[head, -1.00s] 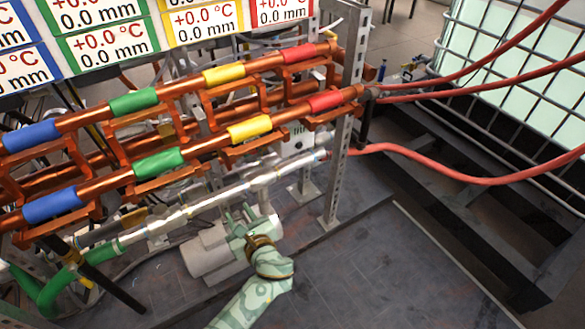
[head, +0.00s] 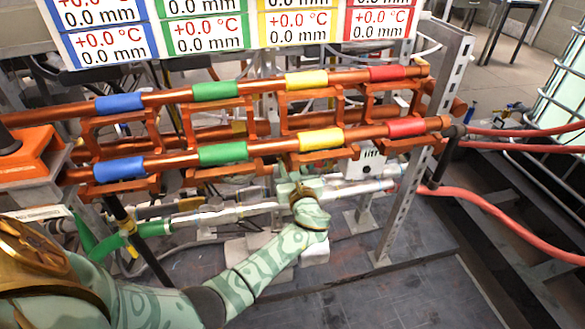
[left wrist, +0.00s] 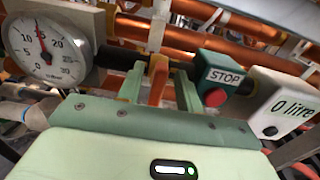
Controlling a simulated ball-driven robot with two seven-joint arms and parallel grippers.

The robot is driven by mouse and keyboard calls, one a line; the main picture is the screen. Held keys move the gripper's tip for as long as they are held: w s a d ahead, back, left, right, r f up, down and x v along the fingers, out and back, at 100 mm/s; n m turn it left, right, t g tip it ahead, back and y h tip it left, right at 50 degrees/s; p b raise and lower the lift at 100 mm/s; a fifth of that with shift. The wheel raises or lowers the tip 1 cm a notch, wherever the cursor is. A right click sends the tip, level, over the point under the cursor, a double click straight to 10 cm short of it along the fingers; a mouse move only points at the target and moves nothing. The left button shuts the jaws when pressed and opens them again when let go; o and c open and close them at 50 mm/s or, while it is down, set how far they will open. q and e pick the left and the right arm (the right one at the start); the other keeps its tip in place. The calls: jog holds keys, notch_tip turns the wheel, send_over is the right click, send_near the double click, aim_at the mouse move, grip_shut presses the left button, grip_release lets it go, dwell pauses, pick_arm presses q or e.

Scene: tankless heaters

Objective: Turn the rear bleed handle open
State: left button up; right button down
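An orange lever handle (left wrist: 158,82), which looks like the bleed handle, stands on the pipe in the left wrist view. My left gripper (left wrist: 160,88) has its two green fingers apart, one on each side of the handle, with gaps visible on both sides. In the head view my left gripper (head: 297,184) is at the silvery lower pipe, below the copper pipes, and it hides the handle there. I cannot tell how far the handle is turned. My right gripper is not in view.
A round gauge (left wrist: 45,45) is left of the handle. A green box with a red STOP button (left wrist: 214,97) and a white "0 litre" meter (left wrist: 285,103) are to its right. Copper pipes with coloured bands (head: 222,154) run above my arm. A metal post (head: 405,200) stands at right.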

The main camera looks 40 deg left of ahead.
pick_arm(q)
jog(key=shift+w+a, duration=0.25)
jog(key=shift+a, duration=0.05)
grip_shut()
